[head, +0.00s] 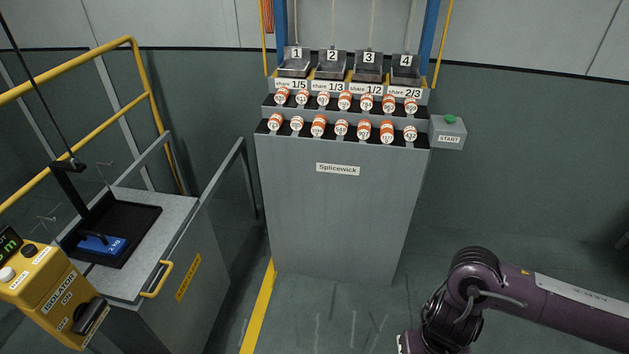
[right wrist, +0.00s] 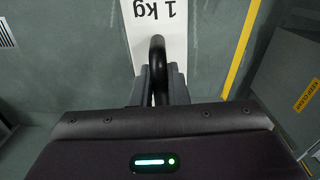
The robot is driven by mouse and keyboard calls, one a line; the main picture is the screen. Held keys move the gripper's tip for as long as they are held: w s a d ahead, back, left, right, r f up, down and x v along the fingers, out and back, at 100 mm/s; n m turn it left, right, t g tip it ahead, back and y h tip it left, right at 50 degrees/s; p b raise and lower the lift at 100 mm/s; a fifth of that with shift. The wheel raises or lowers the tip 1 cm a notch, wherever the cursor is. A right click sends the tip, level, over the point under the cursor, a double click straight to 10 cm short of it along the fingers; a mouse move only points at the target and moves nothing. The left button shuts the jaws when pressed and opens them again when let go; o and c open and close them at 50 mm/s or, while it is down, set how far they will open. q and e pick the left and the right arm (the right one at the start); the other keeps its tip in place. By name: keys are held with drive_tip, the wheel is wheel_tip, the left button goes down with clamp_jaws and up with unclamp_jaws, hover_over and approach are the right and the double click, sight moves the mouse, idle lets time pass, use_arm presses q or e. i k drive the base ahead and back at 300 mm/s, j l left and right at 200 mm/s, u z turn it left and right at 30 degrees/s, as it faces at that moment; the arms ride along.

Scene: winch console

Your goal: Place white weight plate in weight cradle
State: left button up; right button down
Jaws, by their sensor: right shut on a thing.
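The white weight plate (right wrist: 158,28), marked "1 kg", shows in the right wrist view, with its far part cut off by the top edge. My right gripper (right wrist: 160,86) is shut on the plate's black handle (right wrist: 157,55). In the head view my right arm comes in at the lower right; its gripper and the plate are out of frame. A blue 2 kg plate (head: 115,246) with a black handle lies in a black tray (head: 137,216) on the grey cabinet at left. I cannot tell for sure which thing is the weight cradle. My left gripper is not in view.
The Splicewick console (head: 330,215) stands in the middle, with several orange and white knobs, numbered bins 1 to 4 and a green START button (head: 450,119). A yellow isolator box (head: 50,300) and yellow rail (head: 70,65) stand at left. Floor before the console is clear.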

sight(127, 218)
drive_tip(key=i+u, duration=0.6)
drive_tip(key=u, duration=0.15)
drive_tip(key=i+l+u, duration=0.15)
drive_tip(key=u, duration=0.25)
drive_tip(key=i+l+u, duration=0.25)
drive_tip(key=u, duration=0.15)
drive_tip(key=i+l+u, duration=0.2)
drive_tip(key=i+u, duration=0.25)
drive_tip(key=i+l+u, duration=0.2)
drive_tip(key=u, duration=0.2)
drive_tip(key=i+l+u, duration=0.2)
drive_tip(key=l+u, duration=0.25)
drive_tip(key=i+l+u, duration=0.2)
drive_tip(key=l+u, duration=0.2)
